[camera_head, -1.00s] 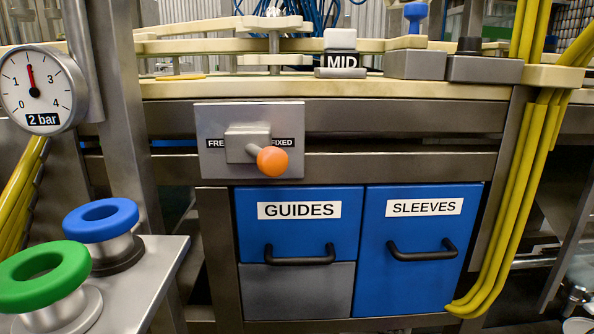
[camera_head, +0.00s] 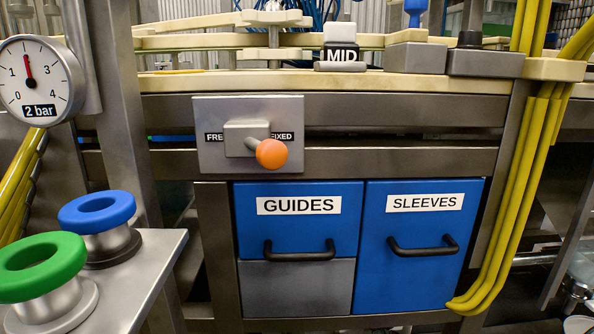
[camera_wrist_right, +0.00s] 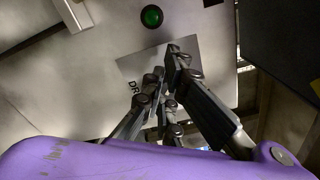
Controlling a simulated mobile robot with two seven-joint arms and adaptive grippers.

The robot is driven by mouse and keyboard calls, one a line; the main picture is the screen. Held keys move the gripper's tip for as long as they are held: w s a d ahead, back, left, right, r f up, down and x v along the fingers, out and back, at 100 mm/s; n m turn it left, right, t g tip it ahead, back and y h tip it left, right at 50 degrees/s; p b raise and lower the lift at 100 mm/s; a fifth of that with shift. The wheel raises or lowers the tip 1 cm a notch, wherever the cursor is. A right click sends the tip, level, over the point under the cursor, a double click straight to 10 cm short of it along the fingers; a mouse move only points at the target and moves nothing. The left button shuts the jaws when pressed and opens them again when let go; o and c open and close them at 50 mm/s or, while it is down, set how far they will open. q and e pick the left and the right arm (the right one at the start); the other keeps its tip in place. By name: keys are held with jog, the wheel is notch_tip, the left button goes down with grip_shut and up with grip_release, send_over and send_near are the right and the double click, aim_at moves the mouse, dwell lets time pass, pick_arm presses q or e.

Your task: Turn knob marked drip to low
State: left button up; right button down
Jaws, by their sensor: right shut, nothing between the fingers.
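In the right wrist view, a pale metal plate (camera_wrist_right: 130,68) carries a dark label whose visible letters read "DR"; the rest is covered by my fingers. My right gripper (camera_wrist_right: 166,62) is in front of this plate, its fingers shut with nothing held. The drip knob itself cannot be made out; the fingers may hide it. Whether the fingertips touch anything on the plate I cannot tell. Neither gripper shows in the head view, and my left gripper is in no view.
A green round light or button (camera_wrist_right: 151,16) sits above the plate. The head view shows a FREE/FIXED lever with an orange ball (camera_head: 271,153), blue GUIDES (camera_head: 299,225) and SLEEVES (camera_head: 423,229) drawers, a gauge (camera_head: 38,80), and green (camera_head: 40,267) and blue (camera_head: 97,212) rings.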

jog(key=shift+d+f, duration=0.25)
jog(key=shift+d, duration=0.1)
jog(key=shift+s+a+r, duration=0.1)
jog(key=shift+a+r, duration=0.05)
jog(key=shift+a, duration=0.3)
jog(key=s+p, duration=0.2)
jog(key=s, duration=0.3)
jog(key=shift+s+p, duration=0.35)
jog(key=shift+s, duration=0.1)
